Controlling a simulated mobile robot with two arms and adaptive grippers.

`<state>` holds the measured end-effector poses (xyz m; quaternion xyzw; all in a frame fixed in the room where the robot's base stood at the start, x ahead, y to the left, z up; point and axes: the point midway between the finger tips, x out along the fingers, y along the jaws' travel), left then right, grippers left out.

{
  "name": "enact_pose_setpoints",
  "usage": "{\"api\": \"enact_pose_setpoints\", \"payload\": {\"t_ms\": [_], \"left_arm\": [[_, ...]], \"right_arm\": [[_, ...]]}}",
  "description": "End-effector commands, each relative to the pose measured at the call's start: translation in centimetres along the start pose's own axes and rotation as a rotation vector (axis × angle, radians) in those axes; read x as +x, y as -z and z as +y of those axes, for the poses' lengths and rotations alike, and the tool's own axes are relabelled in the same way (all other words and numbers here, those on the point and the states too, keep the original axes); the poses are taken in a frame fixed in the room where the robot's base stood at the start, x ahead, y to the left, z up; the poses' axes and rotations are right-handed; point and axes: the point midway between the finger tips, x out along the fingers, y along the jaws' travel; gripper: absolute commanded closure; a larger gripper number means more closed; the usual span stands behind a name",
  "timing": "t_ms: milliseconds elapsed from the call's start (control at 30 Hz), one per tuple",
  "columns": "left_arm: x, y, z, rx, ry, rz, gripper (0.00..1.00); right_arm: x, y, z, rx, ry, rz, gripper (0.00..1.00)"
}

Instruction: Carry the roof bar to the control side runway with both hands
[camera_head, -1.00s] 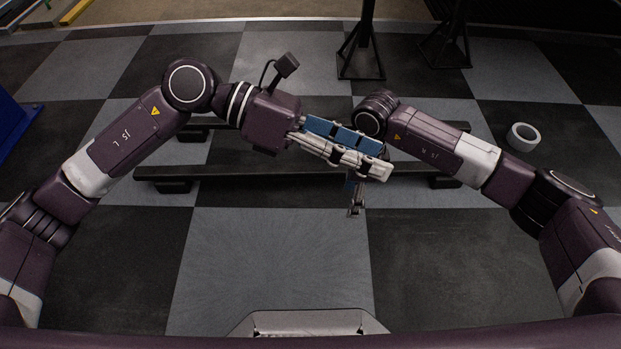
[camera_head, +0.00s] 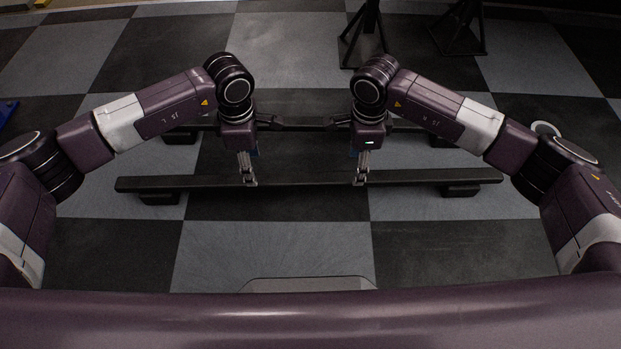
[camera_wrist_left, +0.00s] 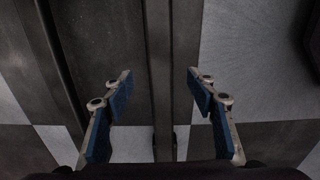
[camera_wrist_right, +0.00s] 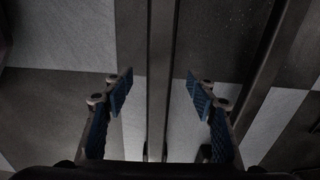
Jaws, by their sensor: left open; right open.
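A long dark bar (camera_head: 305,181), which I take to be the roof bar, lies left to right across low dark blocks, in front of a second bar. My left gripper (camera_head: 249,183) points down at it, left of its middle. My right gripper (camera_head: 360,183) points down at it, right of its middle. Both are open. In the left wrist view the bar (camera_wrist_left: 159,45) runs between the spread blue-padded fingers. In the right wrist view the bar (camera_wrist_right: 160,45) also runs between the fingers, with gaps on both sides. I cannot tell how far below the fingertips it is.
A second dark bar (camera_head: 305,123) lies parallel behind, partly hidden by my wrists. Black stands (camera_head: 363,45) and (camera_head: 459,38) stand at the back. A white ring (camera_head: 545,128) is partly hidden behind my right arm. The checkered floor in front is clear.

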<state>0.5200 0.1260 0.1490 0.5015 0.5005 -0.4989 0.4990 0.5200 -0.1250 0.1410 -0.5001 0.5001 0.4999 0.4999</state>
Motion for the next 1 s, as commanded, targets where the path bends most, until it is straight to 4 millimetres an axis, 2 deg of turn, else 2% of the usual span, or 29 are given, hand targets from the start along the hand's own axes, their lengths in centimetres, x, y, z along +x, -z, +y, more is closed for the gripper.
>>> {"api": "enact_pose_setpoints", "payload": {"t_ms": [167,600,733,1000], "left_arm": [[0.8,-0.1,-0.1,-0.001,0.003,-0.002,0.48],[6.8,-0.2,-0.1,-0.001,0.003,-0.005,0.48],[7.6,-0.1,-0.1,-0.001,0.002,-0.004,0.48],[7.8,-0.1,-0.1,0.000,0.000,-0.005,0.48]], "right_arm": [[0.7,0.0,0.1,0.000,-0.002,0.000,0.48],[6.8,-0.1,0.1,0.002,-0.001,-0.001,0.48],[7.6,0.0,0.0,0.001,0.001,0.000,0.48],[7.8,0.0,0.0,0.001,0.002,0.000,0.48]]}}
